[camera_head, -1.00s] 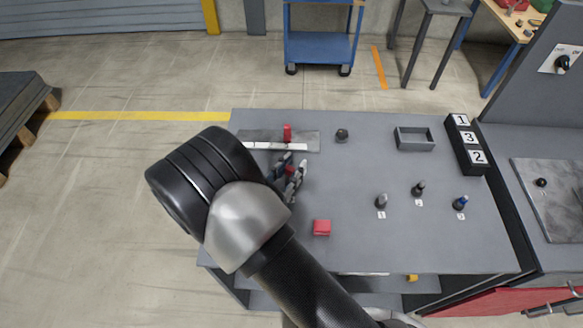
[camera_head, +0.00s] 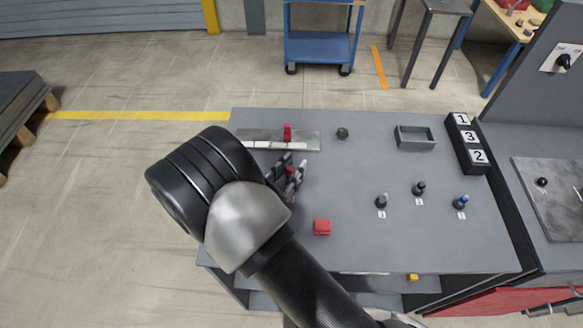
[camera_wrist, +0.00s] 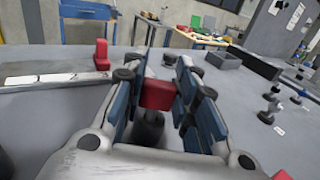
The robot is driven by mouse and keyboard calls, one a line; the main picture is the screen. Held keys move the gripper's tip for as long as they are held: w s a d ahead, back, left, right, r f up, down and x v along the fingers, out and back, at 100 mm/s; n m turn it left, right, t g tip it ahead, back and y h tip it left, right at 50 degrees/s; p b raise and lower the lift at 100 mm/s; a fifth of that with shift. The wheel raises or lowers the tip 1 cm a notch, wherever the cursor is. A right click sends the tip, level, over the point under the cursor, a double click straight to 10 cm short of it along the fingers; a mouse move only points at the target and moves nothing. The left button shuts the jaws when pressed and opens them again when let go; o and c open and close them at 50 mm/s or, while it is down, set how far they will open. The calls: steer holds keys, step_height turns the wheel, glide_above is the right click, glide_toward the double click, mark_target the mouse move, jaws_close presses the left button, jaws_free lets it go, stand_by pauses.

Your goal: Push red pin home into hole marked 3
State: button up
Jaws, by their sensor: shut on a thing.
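My gripper (camera_head: 289,171) is low over the left part of the grey table, just in front of a metal strip with white labels. In the wrist view its two blue-padded fingers (camera_wrist: 158,90) are shut on a red block-shaped piece (camera_wrist: 157,95). A dark round post (camera_wrist: 150,128) shows below this piece; I cannot tell whether they are joined. Another upright red piece (camera_head: 287,133) stands on the metal strip (camera_head: 306,137), and it also shows in the wrist view (camera_wrist: 101,55).
A red block (camera_head: 322,227) lies on the table front. Several labelled posts, one blue-topped (camera_head: 460,203), stand at right. A grey tray (camera_head: 415,139) and a rack marked 1, 3, 2 (camera_head: 466,146) are at back right. A dark knob (camera_head: 342,133) stands at the back. The table middle is clear.

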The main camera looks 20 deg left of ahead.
steer(key=shift+f+b, duration=0.7)
steer(key=shift+f, duration=0.15)
stand_by(2.6)
steer(key=o, duration=1.1)
steer(key=v, duration=1.2)
steer(key=shift+r, duration=0.1)
